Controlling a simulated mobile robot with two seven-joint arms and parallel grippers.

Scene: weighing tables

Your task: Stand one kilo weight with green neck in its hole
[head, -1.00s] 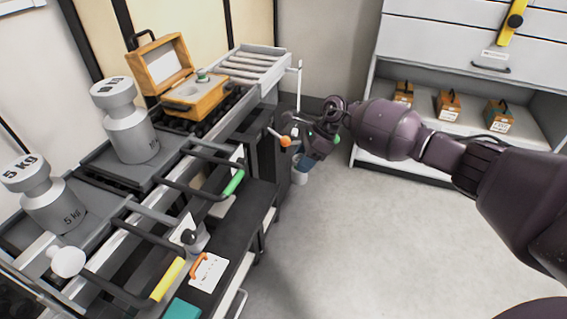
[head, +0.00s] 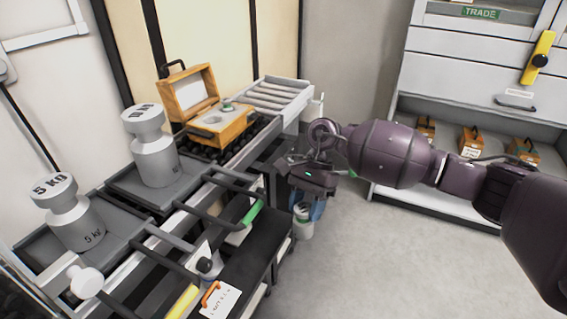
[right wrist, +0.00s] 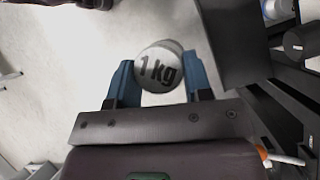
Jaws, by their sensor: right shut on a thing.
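My right gripper (head: 308,205) is shut on a grey one kilo weight (head: 303,226), hanging beside the tables above the floor. A little green shows on the weight in the head view. In the right wrist view, the weight's top marked "1 kg" (right wrist: 160,68) sits between the blue fingers of the gripper (right wrist: 163,85). The open wooden box (head: 238,124) stands on the rollers to the left of and behind the gripper. Its block has a round hole (head: 211,120) that looks empty. A small knob with green (head: 228,106) stands at its back. My left gripper is out of view.
Two big weights, 10 kg (head: 156,160) and 5 kg (head: 75,222), stand on scale plates at left. A cabinet (head: 470,55) stands at right. Floor in front is clear.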

